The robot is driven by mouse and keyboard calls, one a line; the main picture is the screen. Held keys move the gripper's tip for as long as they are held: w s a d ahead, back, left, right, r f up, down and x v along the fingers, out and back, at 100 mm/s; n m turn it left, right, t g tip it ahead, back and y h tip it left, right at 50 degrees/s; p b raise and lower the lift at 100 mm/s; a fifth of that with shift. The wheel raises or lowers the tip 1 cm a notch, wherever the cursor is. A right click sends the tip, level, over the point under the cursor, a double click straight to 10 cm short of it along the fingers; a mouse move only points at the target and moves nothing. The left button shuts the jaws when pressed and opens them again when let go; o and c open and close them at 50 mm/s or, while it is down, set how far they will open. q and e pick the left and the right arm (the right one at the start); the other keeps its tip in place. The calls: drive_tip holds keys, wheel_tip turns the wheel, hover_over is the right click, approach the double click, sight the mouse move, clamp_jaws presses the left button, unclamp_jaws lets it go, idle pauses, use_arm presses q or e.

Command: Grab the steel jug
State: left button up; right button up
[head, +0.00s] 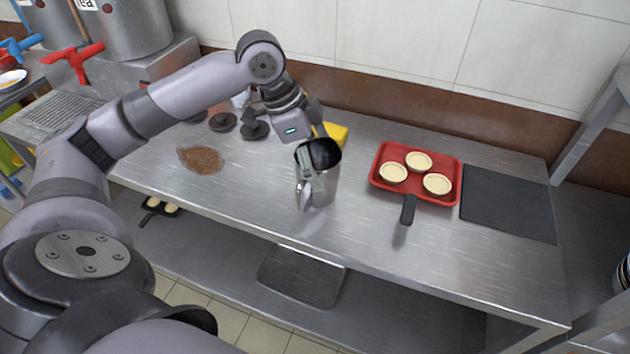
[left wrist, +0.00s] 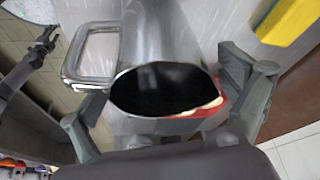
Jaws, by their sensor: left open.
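The steel jug (head: 322,186) stands upright on the steel counter, its handle (head: 304,184) facing the front left. My left gripper (head: 313,148) is at the jug's top, partly hiding its rim. In the left wrist view, the jug's dark open mouth (left wrist: 165,90) lies between the two spread fingers of my left gripper (left wrist: 165,118). The handle shows at the upper left there. The gripper is open; whether a finger touches the jug is unclear. A dark jointed shape at the upper left of that view looks like my right gripper (left wrist: 40,50), too small to read.
A red tray (head: 381,160) with three pale tart shells stands right of the jug, beside a dark mat (head: 508,203). A yellow block (head: 337,133) is behind the jug. A brown patch (head: 201,159) and dark round pieces (head: 222,122) lie left. The counter's front is clear.

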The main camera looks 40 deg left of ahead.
use_arm(q)
drive_tip(key=shift+x, duration=1.2)
drive_tip(key=c, duration=1.4)
